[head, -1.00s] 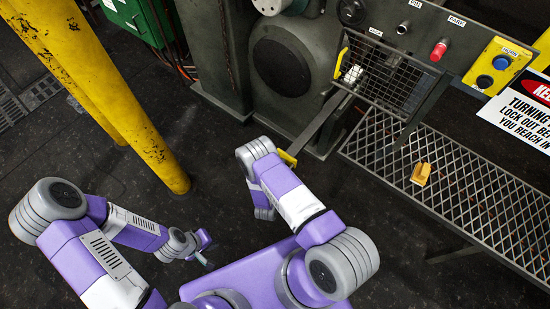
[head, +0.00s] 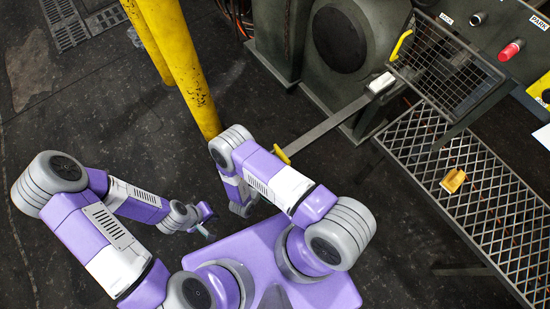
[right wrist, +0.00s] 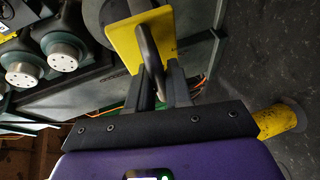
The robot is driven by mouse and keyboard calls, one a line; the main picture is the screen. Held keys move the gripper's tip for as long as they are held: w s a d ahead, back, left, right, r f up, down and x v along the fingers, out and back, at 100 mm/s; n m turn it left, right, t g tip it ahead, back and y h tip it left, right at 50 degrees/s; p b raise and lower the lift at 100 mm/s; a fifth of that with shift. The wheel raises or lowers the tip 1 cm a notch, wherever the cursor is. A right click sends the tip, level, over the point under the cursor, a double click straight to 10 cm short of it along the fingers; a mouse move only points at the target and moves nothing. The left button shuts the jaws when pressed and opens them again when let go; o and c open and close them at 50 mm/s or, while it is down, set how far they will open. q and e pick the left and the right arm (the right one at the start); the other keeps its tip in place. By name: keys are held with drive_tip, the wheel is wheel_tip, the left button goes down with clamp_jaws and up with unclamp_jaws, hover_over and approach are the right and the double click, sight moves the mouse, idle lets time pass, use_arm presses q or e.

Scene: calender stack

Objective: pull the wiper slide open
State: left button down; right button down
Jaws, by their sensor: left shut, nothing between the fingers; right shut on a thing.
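The wiper slide (head: 325,127) is a long grey bar reaching out of the machine toward my right arm, with a yellow plate (head: 283,156) at its near end. A white block (head: 381,82) sits at its machine end, by the mesh guard. In the right wrist view, my right gripper (right wrist: 162,75) is shut on the slide's grey handle (right wrist: 147,50), in front of the yellow plate (right wrist: 122,42). In the head view my right arm hides that grip. My left gripper (head: 207,228) is shut and empty, low at the left, away from the slide.
A yellow post (head: 180,60) stands left of the slide. A mesh guard (head: 450,75) with a yellow handle (head: 401,46) is on the machine. A grating walkway (head: 490,210) on the right carries a small yellow object (head: 453,181). The dark floor between post and machine is clear.

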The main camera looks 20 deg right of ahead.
drive_tip(key=shift+a, duration=0.2)
drive_tip(key=c, duration=1.4)
unclamp_jaws()
